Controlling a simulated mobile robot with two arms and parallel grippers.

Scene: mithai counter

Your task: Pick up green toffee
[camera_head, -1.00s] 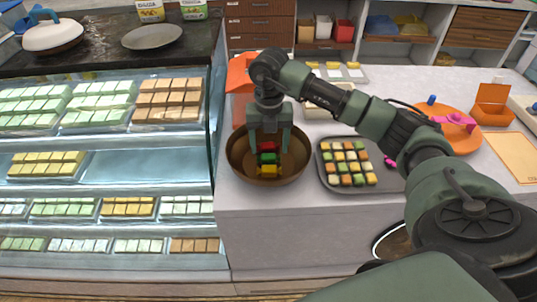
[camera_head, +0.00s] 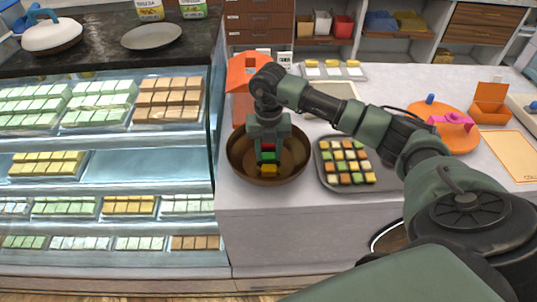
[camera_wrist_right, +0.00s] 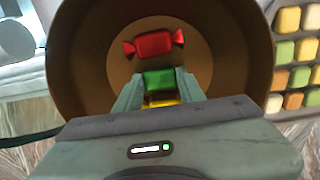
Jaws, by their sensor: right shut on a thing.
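The green toffee (camera_wrist_right: 159,82) lies in a brown round bowl (camera_head: 236,163), between a red toffee (camera_wrist_right: 153,44) and a yellow toffee (camera_head: 268,170). My right gripper (camera_head: 268,156) reaches down into the bowl, and its two fingers are closed on the sides of the green toffee. In the right wrist view the gripper (camera_wrist_right: 155,88) has one finger on each side of it. The yellow toffee is partly hidden behind the gripper body in that view. The red toffee lies just beyond the fingertips. My left gripper is not in view.
A dark tray (camera_head: 325,180) of several coloured sweets stands right of the bowl on the white counter. An orange box (camera_head: 245,75) is behind the bowl. A glass display case (camera_head: 150,160) of sweets borders the counter on the left.

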